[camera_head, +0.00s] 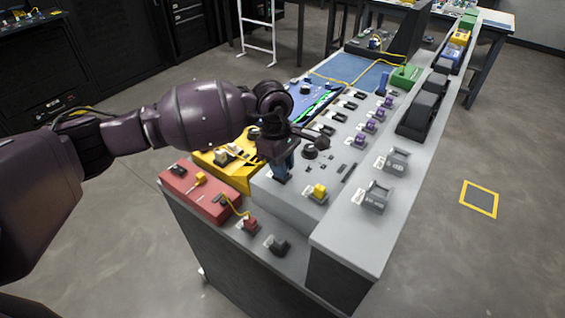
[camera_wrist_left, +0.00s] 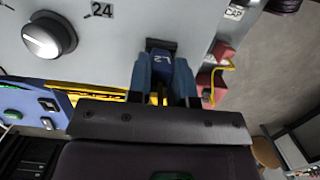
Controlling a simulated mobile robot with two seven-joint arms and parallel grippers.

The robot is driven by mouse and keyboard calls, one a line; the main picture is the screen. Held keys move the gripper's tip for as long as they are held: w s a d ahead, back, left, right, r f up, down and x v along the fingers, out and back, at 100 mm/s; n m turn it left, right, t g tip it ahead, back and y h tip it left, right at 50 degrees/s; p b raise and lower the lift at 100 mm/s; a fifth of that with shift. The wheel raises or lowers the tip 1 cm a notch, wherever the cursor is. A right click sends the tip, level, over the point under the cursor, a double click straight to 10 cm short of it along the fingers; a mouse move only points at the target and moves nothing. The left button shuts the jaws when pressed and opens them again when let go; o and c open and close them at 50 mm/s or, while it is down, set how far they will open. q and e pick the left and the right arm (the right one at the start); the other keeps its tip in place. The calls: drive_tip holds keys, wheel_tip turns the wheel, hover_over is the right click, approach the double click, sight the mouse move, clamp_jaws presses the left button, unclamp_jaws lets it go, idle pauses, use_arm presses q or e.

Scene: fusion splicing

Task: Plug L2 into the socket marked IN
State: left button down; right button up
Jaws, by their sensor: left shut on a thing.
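My left gripper (camera_head: 282,172) is over the near left part of the grey panel (camera_head: 262,196), pointing down. In the left wrist view its two blue fingers (camera_wrist_left: 163,85) are shut on a dark blue plug, L2 (camera_wrist_left: 160,66), whose label reads upside down. A dark edge (camera_wrist_left: 161,44) shows just beyond the plug, at the panel. I cannot tell whether the plug is seated or only close to the surface. No socket marking IN is legible in either view. My right gripper is not in view.
A yellow plug (camera_head: 319,191) stands on the panel to the right of my gripper. A red box (camera_head: 208,196) with a yellow cable lies front left, near a red plug (camera_head: 249,223) and a black one (camera_head: 277,244). A round knob (camera_wrist_left: 48,37) is beside the label 24.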

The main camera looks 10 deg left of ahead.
use_arm(q)
drive_tip(key=c, duration=0.9)
unclamp_jaws()
drive_tip(key=shift+c, duration=0.2)
wheel_tip(320, 180, up, 11)
drive_tip(key=a, duration=0.1)
drive_tip(key=shift+w+a, duration=0.3)
drive_tip(key=shift+s+f, duration=0.1)
drive_tip(key=shift+f, duration=0.1)
